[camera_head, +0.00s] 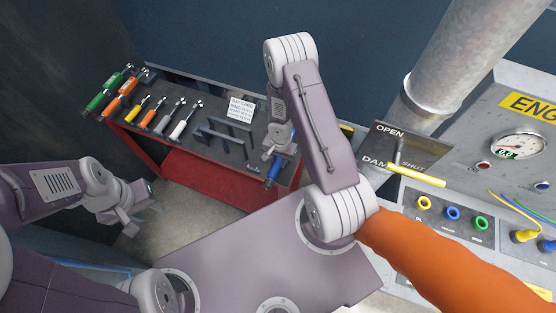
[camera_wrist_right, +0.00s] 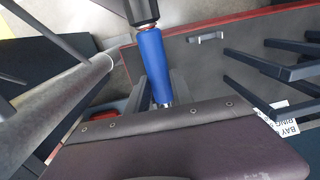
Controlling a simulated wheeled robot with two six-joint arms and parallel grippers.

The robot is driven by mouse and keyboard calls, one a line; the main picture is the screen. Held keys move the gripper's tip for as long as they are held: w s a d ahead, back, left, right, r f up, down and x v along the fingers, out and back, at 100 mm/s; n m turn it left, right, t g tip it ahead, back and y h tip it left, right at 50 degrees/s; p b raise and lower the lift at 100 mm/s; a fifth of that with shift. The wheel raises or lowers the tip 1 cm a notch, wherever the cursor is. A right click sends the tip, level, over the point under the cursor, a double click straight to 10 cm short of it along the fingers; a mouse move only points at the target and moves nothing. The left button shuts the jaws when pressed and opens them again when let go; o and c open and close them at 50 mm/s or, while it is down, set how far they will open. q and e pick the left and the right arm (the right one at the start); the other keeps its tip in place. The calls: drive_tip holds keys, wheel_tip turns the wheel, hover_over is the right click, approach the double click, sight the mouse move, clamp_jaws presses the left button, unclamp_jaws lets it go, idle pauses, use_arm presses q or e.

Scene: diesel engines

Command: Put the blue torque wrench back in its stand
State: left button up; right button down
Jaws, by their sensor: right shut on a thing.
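The blue torque wrench (camera_head: 273,170) is at the right end of the red workbench in the head view, hanging below my right gripper (camera_head: 279,148). My right gripper is shut on it. In the right wrist view the wrench's blue handle (camera_wrist_right: 155,66) stands out beyond the gripper, with a dark end at the top. A black stand with empty prongs (camera_head: 226,134) is on the bench top, left of the right gripper. Its prongs also show in the right wrist view (camera_wrist_right: 270,70). My left gripper (camera_head: 124,217) is low at the left, away from the bench; its finger gap is unclear.
Green, orange, yellow and grey-handled wrenches (camera_head: 160,112) stand in a row at the bench's left. A white card (camera_head: 241,108) lies behind the stand. A grey engine panel (camera_head: 450,205) with a gauge and coloured rings is at the right, beside a large pipe (camera_head: 455,60).

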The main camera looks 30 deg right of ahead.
drive_tip(key=c, duration=0.8)
unclamp_jaws()
drive_tip(key=shift+s, duration=0.1)
drive_tip(key=shift+o, duration=0.2)
drive_tip(key=shift+r, duration=0.15)
wheel_tip(320, 180, up, 9)
drive_tip(key=p, duration=0.9)
drive_tip(key=shift+s, duration=0.2)
drive_tip(key=shift+d, duration=0.1)
